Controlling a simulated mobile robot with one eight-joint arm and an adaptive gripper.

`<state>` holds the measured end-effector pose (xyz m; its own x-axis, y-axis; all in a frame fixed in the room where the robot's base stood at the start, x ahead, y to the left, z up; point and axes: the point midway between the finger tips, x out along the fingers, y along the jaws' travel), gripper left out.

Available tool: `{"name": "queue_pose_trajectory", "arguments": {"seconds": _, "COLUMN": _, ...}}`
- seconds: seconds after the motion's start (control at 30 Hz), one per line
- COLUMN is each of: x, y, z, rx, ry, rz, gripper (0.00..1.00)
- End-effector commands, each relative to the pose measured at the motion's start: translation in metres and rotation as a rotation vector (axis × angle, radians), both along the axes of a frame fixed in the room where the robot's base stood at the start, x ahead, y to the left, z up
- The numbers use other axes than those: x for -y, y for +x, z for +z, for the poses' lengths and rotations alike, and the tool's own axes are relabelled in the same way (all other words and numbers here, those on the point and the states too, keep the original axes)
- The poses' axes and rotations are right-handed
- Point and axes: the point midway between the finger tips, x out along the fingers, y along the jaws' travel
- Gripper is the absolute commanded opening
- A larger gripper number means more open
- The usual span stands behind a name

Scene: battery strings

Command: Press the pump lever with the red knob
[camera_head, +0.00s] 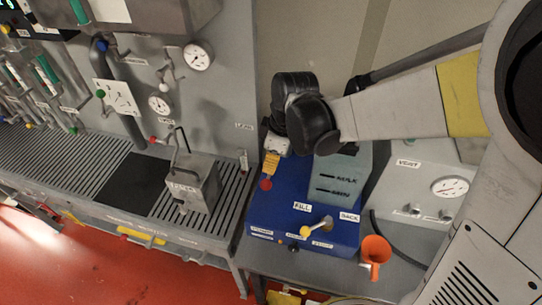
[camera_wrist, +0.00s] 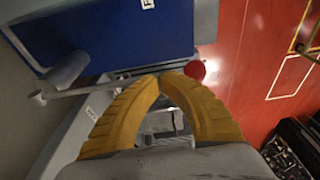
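The red knob (camera_head: 265,184) is at the left side of the blue pump box (camera_head: 262,215), just below my gripper (camera_head: 270,165) in the head view. In the wrist view the red knob (camera_wrist: 195,69) is at the end of a thin grey lever (camera_wrist: 105,84), right of my gripper's fingertips (camera_wrist: 161,78). My yellow fingers are drawn together, tips meeting, with nothing seen between them. The tips overlap the lever near the knob; I cannot tell whether they touch it. My arm hides part of the box's back left.
A translucent tank (camera_head: 335,180) stands on the box, with a yellow-handled valve (camera_head: 312,230) in front. An orange funnel (camera_head: 375,252) is at the right. A gauge panel (camera_head: 425,190) stands behind it. A grated bench (camera_head: 232,200) with a metal container (camera_head: 195,183) is left.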

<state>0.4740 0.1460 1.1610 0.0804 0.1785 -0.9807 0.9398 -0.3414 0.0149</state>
Motion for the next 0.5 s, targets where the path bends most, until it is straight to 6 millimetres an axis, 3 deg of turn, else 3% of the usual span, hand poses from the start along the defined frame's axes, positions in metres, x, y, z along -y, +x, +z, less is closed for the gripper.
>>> {"name": "queue_pose_trajectory", "arguments": {"seconds": 0.03, "x": -0.001, "y": -0.002, "z": -0.015, "rx": 0.033, "ry": -0.011, "rz": 0.003, "gripper": 0.00}}
{"name": "queue_pose_trajectory", "arguments": {"seconds": 0.2, "x": -0.001, "y": -0.002, "z": -0.042, "rx": 0.150, "ry": -0.055, "rz": 0.004, "gripper": 0.00}}
{"name": "queue_pose_trajectory", "arguments": {"seconds": 0.5, "x": 0.001, "y": 0.004, "z": -0.073, "rx": 0.250, "ry": -0.090, "rz": 0.000, "gripper": 0.00}}
